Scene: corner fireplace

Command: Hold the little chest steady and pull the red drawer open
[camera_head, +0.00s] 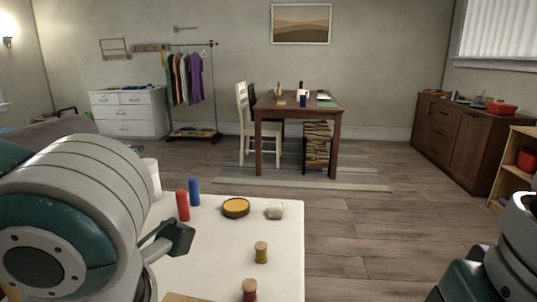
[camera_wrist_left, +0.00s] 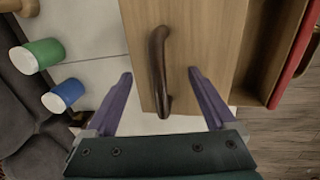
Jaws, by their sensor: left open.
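The little wooden chest (camera_wrist_left: 205,30) fills the middle of the left wrist view, with a curved dark brown handle (camera_wrist_left: 157,60) on its light wood face. A red panel (camera_wrist_left: 297,50), possibly the red drawer's front, shows edge-on at its right side. My left gripper (camera_wrist_left: 160,74) is open, with one purple finger on each side of the handle; I cannot tell if either touches it. In the head view only a wooden edge (camera_head: 187,297), likely the chest's, shows at the bottom, and my left arm covers much of the table. My right gripper is out of view.
On the white table (camera_head: 285,245) stand a red cylinder (camera_head: 183,206), a blue cylinder (camera_head: 194,190), a round tin (camera_head: 236,208), a pale lump (camera_head: 275,211) and wooden spools (camera_head: 261,252). Green (camera_wrist_left: 42,54) and blue (camera_wrist_left: 64,95) spools are left of the chest.

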